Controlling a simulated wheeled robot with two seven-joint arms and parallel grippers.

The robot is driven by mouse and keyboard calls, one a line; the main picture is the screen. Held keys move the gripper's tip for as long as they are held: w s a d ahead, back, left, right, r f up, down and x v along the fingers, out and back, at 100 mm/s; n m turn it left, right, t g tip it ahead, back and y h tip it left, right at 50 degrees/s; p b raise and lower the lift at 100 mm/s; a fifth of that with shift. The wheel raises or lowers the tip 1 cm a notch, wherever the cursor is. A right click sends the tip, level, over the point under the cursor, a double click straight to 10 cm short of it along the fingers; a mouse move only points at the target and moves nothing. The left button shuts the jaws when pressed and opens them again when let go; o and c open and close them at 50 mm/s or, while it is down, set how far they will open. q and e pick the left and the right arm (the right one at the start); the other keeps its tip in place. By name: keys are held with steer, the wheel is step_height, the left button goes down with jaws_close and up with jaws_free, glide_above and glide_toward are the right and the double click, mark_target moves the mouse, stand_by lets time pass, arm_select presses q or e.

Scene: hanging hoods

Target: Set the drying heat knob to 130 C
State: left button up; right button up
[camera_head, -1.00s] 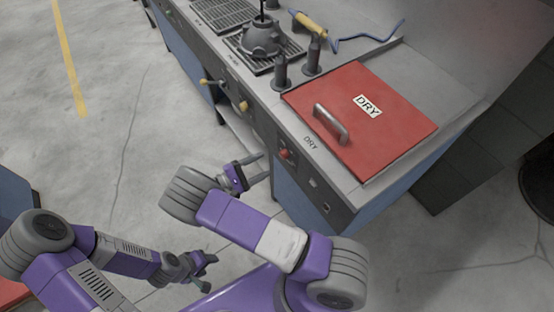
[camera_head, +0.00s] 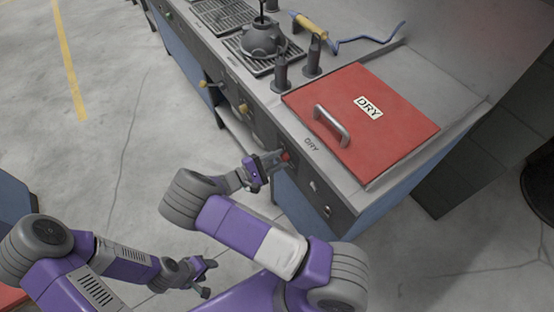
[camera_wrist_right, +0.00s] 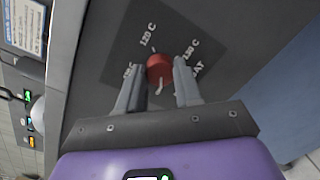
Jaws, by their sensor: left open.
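The red drying heat knob (camera_head: 286,156) is on the front panel below the DRY label. In the right wrist view the knob (camera_wrist_right: 159,68) sits between my right gripper's fingertips (camera_wrist_right: 160,80). The fingers are close together, one on each side, and appear to touch it. The 120 C mark is up and left of the knob, and the 130 C mark is up and right. Another mark on the left is partly hidden by a finger. I cannot tell the knob's setting. My right gripper (camera_head: 278,158) reaches the panel. My left gripper (camera_head: 207,276) is open and empty, low over the floor.
A red DRY lid (camera_head: 375,145) with a metal handle (camera_head: 331,125) covers the near end of the counter. Other knobs (camera_head: 243,108) sit further along the panel. A grey pot-like item (camera_head: 263,40) stands on a grate. Floor left of the counter is clear.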

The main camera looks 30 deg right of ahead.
steer(key=c, duration=0.4)
